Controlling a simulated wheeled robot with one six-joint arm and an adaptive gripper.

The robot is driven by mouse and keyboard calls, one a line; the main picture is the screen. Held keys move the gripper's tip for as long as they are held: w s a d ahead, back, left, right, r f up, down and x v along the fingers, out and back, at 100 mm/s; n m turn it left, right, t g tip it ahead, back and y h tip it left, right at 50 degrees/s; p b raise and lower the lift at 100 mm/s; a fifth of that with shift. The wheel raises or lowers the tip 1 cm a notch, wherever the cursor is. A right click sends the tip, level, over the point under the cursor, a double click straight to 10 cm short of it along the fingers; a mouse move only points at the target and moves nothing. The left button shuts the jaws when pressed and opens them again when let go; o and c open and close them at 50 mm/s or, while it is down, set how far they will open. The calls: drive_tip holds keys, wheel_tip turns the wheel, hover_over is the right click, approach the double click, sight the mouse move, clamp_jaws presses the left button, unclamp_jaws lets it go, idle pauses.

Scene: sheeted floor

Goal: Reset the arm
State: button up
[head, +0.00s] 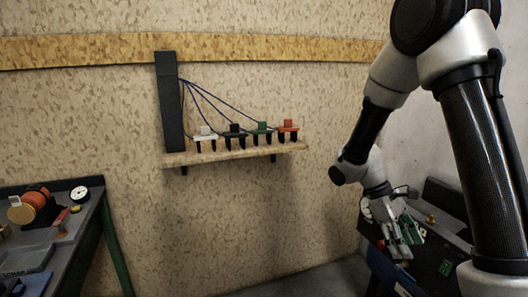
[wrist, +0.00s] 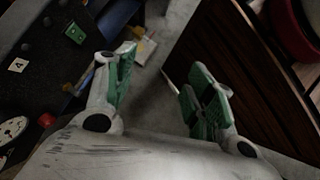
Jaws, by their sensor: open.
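My gripper (head: 408,240) hangs at the lower right of the head view, at the end of my bent arm, in front of a dark bench. In the wrist view my gripper (wrist: 158,95) is open, with its two green-padded fingers well apart. Nothing sits between the fingers; grey floor shows through the gap.
A dark bench (head: 441,200) with small items stands at right. A wall shelf (head: 235,152) carries several coloured plugs with blue cables and a tall black block (head: 170,100). Another bench (head: 90,220) stands at left. Dark wooden slats (wrist: 235,60) show in the wrist view.

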drive_tip(key=s+r+m+t+y, duration=0.2)
drive_tip(key=s+r+t, duration=0.3)
drive_tip(key=r, duration=0.5)
drive_tip(key=s+r+m+t+y, duration=0.3)
drive_tip(key=s+r+m+t, duration=0.2)
drive_tip(key=s+r, duration=0.3)
wheel_tip(320, 180, up, 2)
drive_tip(key=shift+a+r+m, duration=0.1)
drive_tip(key=shift+a+m, duration=0.15)
drive_tip(key=shift+m, duration=0.05)
